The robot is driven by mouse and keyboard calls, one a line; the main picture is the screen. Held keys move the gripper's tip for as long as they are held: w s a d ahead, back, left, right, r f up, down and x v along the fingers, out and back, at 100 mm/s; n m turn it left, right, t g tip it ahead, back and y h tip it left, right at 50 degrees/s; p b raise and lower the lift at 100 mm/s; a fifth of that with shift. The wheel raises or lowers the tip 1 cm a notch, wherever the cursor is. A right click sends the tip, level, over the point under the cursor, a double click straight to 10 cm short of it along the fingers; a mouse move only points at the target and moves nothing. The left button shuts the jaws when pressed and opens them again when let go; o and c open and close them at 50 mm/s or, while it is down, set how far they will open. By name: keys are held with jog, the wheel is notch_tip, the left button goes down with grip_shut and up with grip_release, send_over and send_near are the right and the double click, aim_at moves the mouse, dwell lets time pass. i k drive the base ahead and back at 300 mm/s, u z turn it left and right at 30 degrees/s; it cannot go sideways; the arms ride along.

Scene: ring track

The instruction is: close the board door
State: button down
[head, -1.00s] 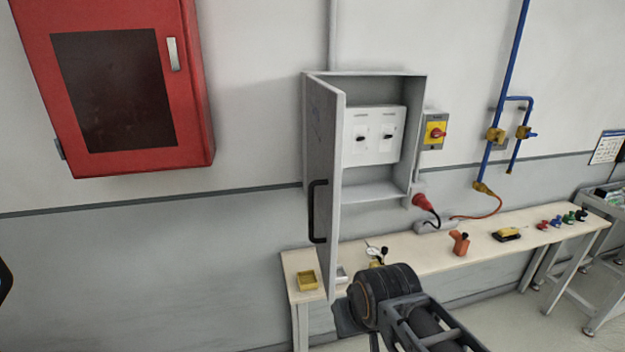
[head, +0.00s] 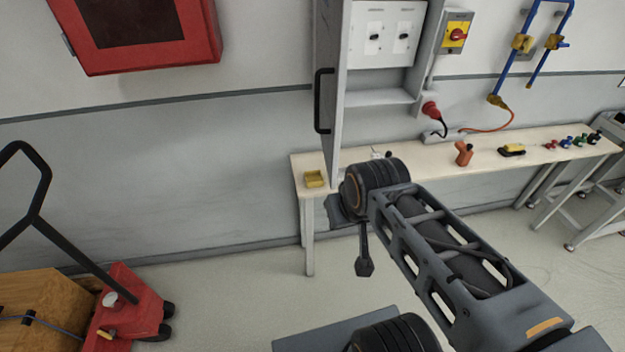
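The grey board door (head: 331,90) stands open, swung out from the left side of the wall box. Its black handle (head: 322,101) is on the door's left-facing side. A dark part of my arm hangs down there; my gripper's fingers cannot be made out. I see no contact with the door.
A bench (head: 430,165) under the box holds a yellow tray (head: 314,179), an orange tool (head: 463,153) and a yellow device (head: 512,150). A red cabinet (head: 140,35) hangs at upper left. A red pallet jack (head: 128,310) with a wooden crate (head: 45,310) stands at lower left.

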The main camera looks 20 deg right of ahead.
aim_at(333, 17)
jog(key=u, duration=0.35)
jog(key=k, duration=0.45)
jog(key=u, duration=1.3)
jog(key=i, duration=0.95)
jog(key=z, duration=0.6)
